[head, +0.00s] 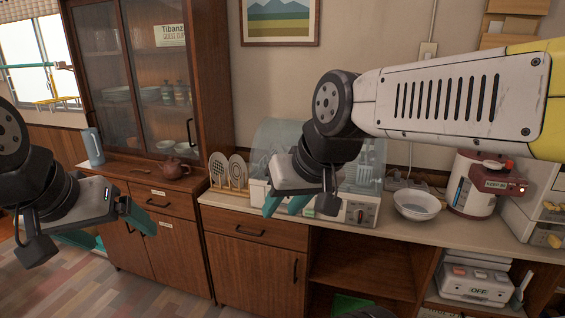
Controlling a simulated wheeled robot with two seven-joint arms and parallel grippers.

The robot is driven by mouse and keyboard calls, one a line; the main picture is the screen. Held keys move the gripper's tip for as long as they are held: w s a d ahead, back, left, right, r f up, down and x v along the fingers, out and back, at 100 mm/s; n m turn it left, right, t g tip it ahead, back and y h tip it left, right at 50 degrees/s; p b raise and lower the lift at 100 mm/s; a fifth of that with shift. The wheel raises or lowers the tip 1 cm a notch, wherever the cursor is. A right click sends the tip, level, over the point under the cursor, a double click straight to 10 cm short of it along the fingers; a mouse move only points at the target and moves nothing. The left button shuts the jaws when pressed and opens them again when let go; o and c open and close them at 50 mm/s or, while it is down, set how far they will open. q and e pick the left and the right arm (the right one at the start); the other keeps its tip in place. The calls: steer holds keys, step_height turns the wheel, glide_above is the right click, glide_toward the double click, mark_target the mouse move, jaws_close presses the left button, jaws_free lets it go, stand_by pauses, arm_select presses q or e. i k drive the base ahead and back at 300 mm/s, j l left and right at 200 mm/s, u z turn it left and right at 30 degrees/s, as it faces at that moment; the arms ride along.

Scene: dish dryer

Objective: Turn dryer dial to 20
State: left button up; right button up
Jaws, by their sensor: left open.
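The dish dryer (377,180) stands on the counter, with a clear domed cover and a white base. Its dial (361,213) is on the front panel at the right end of the base; its numbers are too small to read. My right gripper (299,205) is in front of the dryer, left of the dial and apart from it. It looks open and empty, and hides much of the dryer's middle. My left gripper (112,232) is open and empty at the far left, in front of the wooden cabinet and away from the dryer.
On the counter, a plate rack (238,172) stands left of the dryer. A white bowl (418,204) and a white-and-red pot (474,185) stand to its right. A brown teapot (174,168) and a blue jug (92,147) are on the cabinet ledge. My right arm crosses the upper right.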

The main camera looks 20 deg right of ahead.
mark_target(359, 214)
steer(key=z, duration=1.35)
steer(key=l+u, duration=0.2)
steer(key=l, duration=0.25)
